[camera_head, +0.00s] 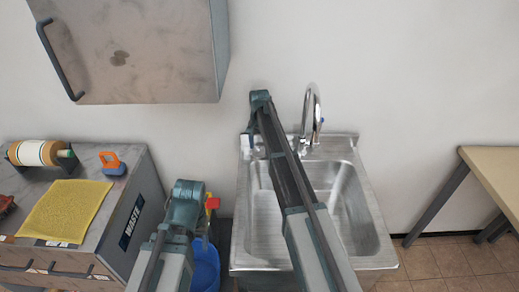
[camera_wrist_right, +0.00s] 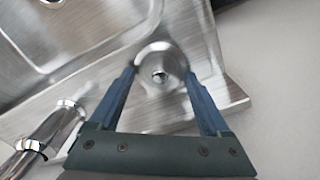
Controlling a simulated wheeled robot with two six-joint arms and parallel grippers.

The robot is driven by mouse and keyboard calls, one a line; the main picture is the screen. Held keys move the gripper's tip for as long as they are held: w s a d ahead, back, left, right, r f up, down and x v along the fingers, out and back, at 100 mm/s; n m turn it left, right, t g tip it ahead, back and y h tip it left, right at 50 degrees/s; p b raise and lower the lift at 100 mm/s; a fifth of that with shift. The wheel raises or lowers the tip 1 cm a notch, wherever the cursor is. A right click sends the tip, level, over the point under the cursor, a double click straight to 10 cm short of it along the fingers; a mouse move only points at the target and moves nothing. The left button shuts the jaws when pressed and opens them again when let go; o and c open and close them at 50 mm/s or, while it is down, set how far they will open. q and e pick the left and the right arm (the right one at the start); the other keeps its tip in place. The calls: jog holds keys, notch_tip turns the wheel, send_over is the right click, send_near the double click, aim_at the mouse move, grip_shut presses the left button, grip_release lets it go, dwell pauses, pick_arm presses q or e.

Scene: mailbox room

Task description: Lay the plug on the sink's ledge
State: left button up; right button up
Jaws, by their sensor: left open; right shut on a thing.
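The plug (camera_wrist_right: 160,68) is a round silver metal disc with a small knob in its centre. My right gripper (camera_wrist_right: 162,82) is shut on it, with one blue-grey finger at each side in the right wrist view. In the head view my right gripper (camera_head: 250,140) is over the sink's back left corner, by the ledge; the plug is hard to make out there. The steel sink (camera_head: 262,215) has a flat back ledge (camera_head: 337,147), also seen in the wrist view (camera_wrist_right: 235,92). I cannot tell whether the plug touches it. My left gripper (camera_head: 188,200) is open, left of the sink.
A chrome faucet (camera_head: 312,110) rises from the ledge, right of my right gripper. A blue bucket (camera_head: 207,268) is below my left gripper, near a red thing (camera_head: 212,203). A cabinet (camera_head: 130,50) hangs upper left. A counter (camera_head: 120,200) holds a yellow cloth (camera_head: 65,210).

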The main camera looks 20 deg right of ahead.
jog(key=shift+f, duration=0.1)
jog(key=o, duration=1.2)
jog(key=shift+c, duration=0.2)
notch_tip(320, 180, up, 12)
jog(key=p, duration=1.2)
